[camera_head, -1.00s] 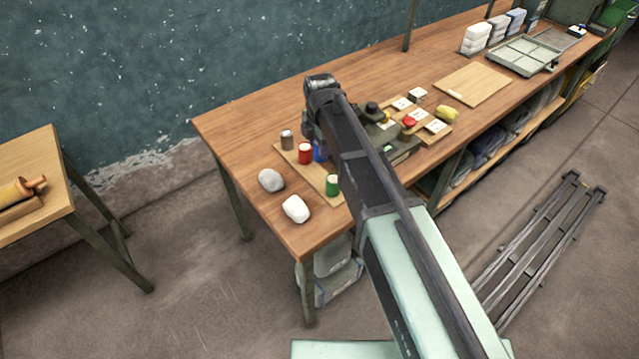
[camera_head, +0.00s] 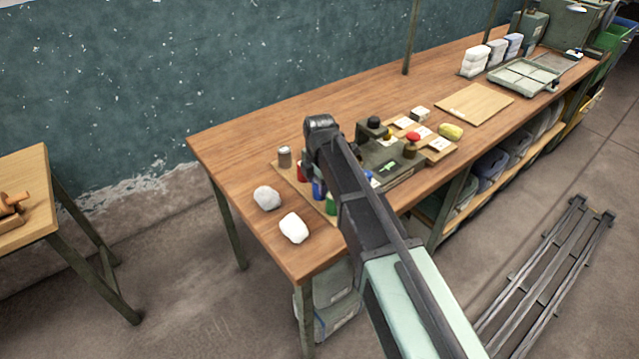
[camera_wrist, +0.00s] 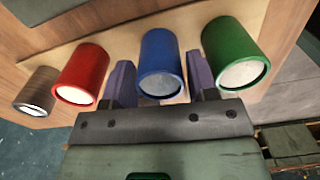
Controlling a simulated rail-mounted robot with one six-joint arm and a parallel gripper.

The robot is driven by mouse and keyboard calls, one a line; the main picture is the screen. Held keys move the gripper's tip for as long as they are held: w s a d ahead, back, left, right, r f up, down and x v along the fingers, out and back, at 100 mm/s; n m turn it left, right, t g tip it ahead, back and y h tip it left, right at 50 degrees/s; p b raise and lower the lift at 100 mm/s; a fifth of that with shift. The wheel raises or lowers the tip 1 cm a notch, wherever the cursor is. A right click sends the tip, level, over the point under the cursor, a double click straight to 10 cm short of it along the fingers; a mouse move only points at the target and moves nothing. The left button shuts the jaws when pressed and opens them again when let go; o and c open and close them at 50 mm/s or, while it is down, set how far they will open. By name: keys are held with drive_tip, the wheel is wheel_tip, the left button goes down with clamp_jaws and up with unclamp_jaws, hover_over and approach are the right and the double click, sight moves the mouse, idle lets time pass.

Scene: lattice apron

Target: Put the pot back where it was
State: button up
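The blue pot (camera_wrist: 160,52) stands in the row of pots on a thin wooden board (camera_head: 287,172), between the red pot (camera_wrist: 85,70) and the green pot (camera_wrist: 230,45). It also shows beside my arm in the head view (camera_head: 318,189). A grey pot (camera_head: 285,157) is at the row's far end. My arm hides the gripper in the head view.
A dark green device (camera_head: 390,160) and small cards (camera_head: 419,132) are right of the arm. Neighbouring pots stand close to the fingers. The bench (camera_head: 250,140) is clear behind the row.

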wheel_tip(320, 180, up, 12)
drive_tip(key=p, duration=1.2)
drive_tip(key=shift+r, duration=0.25)
drive_tip(key=s+d+m, duration=1.8)
drive_tip(key=s+m, duration=0.1)
drive_tip(key=m, duration=0.5)
drive_tip(key=shift+d+m, duration=0.4)
